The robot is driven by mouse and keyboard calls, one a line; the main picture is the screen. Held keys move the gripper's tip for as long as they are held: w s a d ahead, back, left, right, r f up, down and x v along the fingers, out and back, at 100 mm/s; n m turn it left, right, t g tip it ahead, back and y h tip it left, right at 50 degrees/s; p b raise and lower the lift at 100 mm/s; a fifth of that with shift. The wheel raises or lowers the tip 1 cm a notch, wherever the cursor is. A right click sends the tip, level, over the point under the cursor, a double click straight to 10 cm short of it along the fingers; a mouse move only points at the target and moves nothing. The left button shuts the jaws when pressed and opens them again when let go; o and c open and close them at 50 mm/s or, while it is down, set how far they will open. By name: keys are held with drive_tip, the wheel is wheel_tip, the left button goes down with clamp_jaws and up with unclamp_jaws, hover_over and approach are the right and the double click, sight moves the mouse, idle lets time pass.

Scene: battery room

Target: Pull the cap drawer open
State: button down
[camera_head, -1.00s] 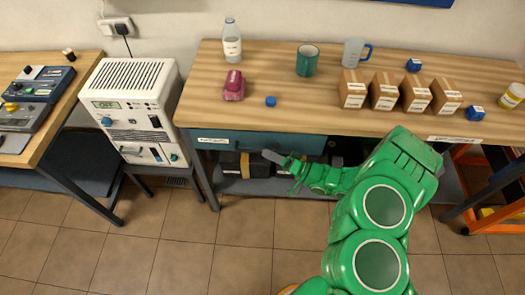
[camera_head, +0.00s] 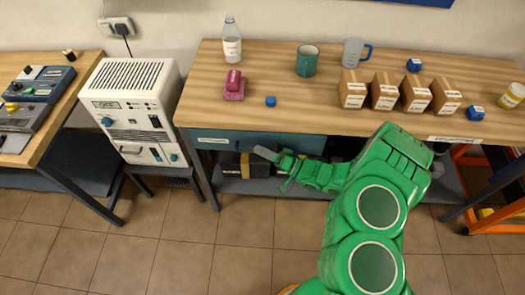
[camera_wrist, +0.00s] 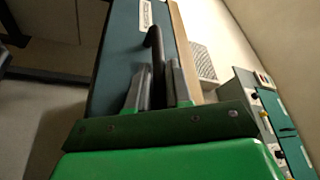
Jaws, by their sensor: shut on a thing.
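The cap drawer (camera_head: 233,143) is a teal drawer under the front edge of the wooden workbench, with a white label at its left end. Its teal front (camera_wrist: 118,65) fills the middle of the wrist view. A dark bar handle (camera_wrist: 154,42) stands out from that front. My gripper (camera_wrist: 158,80) is shut on the handle, with one grey finger on each side of it. In the head view my gripper (camera_head: 267,154) is at the drawer front, and the handle is hidden there. Any gap between drawer and bench is too small to tell.
The workbench (camera_head: 300,110) carries a bottle (camera_head: 232,46), a teal mug (camera_head: 307,62), a red device (camera_head: 234,88) and several brown boxes (camera_head: 384,94). Dark cases (camera_head: 232,170) lie on the shelf below. A white power unit (camera_head: 133,108) stands left. Floor in front is clear.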

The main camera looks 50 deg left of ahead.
drive_tip(key=s+d, duration=1.6)
drive_tip(key=shift+s+d, duration=0.4)
drive_tip(key=c, duration=1.4)
unclamp_jaws()
drive_tip(key=shift+d, duration=0.1)
drive_tip(key=v, duration=0.7)
drive_tip(key=shift+w+d, duration=0.2)
drive_tip(key=shift+d, duration=0.1)
drive_tip(key=shift+f, duration=0.1)
